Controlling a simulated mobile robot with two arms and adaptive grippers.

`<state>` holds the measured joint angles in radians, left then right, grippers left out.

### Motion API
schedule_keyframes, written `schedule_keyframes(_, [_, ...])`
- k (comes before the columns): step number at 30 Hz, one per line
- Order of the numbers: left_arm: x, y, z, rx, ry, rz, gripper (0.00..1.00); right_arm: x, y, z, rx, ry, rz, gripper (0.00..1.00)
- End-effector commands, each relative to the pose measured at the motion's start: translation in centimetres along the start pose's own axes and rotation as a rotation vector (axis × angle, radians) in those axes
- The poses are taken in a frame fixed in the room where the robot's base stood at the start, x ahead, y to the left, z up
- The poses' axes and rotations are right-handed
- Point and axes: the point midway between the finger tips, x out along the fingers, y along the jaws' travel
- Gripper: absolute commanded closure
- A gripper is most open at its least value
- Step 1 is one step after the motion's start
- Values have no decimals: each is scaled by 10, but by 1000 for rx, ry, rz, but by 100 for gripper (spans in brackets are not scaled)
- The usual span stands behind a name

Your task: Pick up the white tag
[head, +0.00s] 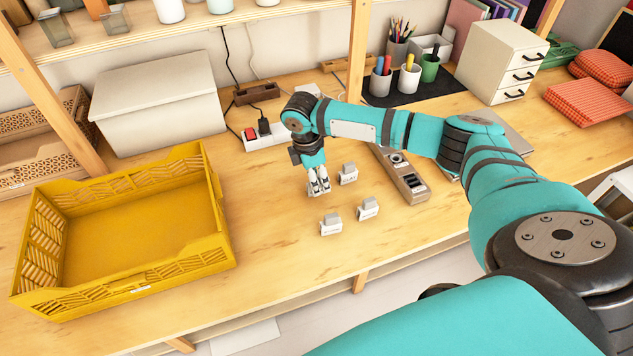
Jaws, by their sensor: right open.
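Three small white tags with dark print stand on the wooden bench. One white tag (348,174) is just right of my right gripper, another (368,208) is farther right and nearer the front, and a third (331,224) is nearest the front edge. My right gripper (319,190) points down, open, close above the bench and left of the first tag. Something pale shows at its fingertips; I cannot tell whether it is another tag or part of the fingers. My left gripper is not in view.
A yellow crate (150,270) stands empty at the left. A lidded grey box (158,105) and a power strip (265,138) are behind. A grey multi-socket strip (405,180) lies right of the tags. Pen cups (410,78) and white drawers (502,58) stand at the back right.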

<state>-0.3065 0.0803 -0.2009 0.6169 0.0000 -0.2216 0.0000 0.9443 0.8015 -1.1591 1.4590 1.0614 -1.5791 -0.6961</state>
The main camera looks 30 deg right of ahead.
Motion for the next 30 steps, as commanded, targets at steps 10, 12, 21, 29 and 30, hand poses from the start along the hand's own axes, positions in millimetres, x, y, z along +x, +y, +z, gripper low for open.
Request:
schedule_keyframes(10, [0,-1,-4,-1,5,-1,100,0,0,0,0,0,0,73])
schedule_keyframes(12, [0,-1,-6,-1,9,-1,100,0,0,0,0,0,0,82])
schedule_keyframes(21, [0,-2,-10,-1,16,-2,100,0,0,0,1,0,1,95])
schedule_keyframes(29, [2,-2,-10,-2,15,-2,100,-22,1,3,2,3,4,95])
schedule_keyframes(30, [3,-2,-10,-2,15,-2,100,-30,1,5,2,2,4,95])
